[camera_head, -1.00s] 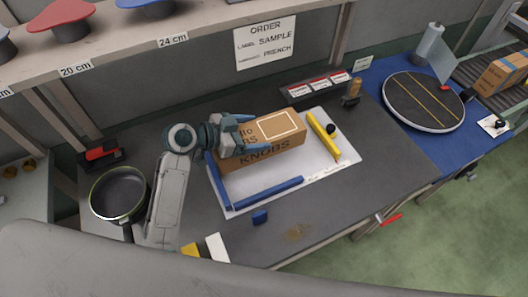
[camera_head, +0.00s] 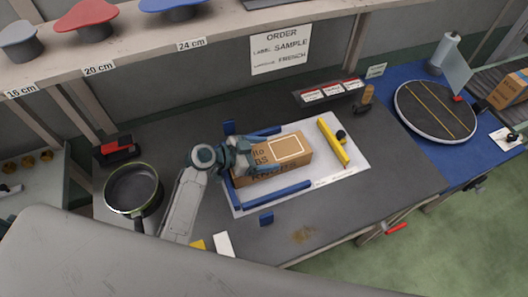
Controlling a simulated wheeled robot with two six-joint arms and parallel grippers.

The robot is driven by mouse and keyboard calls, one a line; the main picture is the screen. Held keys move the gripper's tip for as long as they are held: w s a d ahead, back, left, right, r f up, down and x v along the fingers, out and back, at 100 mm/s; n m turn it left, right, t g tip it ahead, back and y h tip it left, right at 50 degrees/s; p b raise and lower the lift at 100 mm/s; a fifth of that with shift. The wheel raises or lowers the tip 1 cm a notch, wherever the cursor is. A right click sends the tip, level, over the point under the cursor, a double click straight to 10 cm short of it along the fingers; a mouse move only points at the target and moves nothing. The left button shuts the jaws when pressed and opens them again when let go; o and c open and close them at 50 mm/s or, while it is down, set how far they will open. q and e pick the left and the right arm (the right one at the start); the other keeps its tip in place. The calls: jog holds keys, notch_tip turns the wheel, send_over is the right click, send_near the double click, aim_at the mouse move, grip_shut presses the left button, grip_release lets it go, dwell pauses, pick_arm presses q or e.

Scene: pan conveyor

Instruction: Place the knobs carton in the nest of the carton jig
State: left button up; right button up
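The knobs carton (camera_head: 288,152), brown cardboard with a pale-outlined label on top, sits low between the blue rails of the carton jig (camera_head: 350,170). The jig is a white plate with a back blue rail (camera_head: 264,132), a front blue rail (camera_head: 275,195) and a yellow bar (camera_head: 333,142) at the right, apart from the carton. My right gripper is not in view.
A pan (camera_head: 132,188) stands left of my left arm. A round turntable (camera_head: 435,110) is on the blue mat at right. A small blue block (camera_head: 266,219) lies in front of the jig. A label rack (camera_head: 325,92) stands behind.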

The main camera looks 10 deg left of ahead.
pick_arm(q)
jog(key=o, duration=0.3)
jog(key=shift+r+p, duration=0.25)
jog(key=shift+p, duration=0.1)
jog(key=b+v, duration=0.2)
jog(key=v, duration=0.3)
jog(key=b+v, duration=0.2)
jog(key=v, duration=0.3)
jog(key=shift+s+a+f, duration=0.1)
jog(key=shift+a+f, duration=0.05)
jog(key=shift+a, duration=0.1)
jog(key=shift+v, duration=0.75)
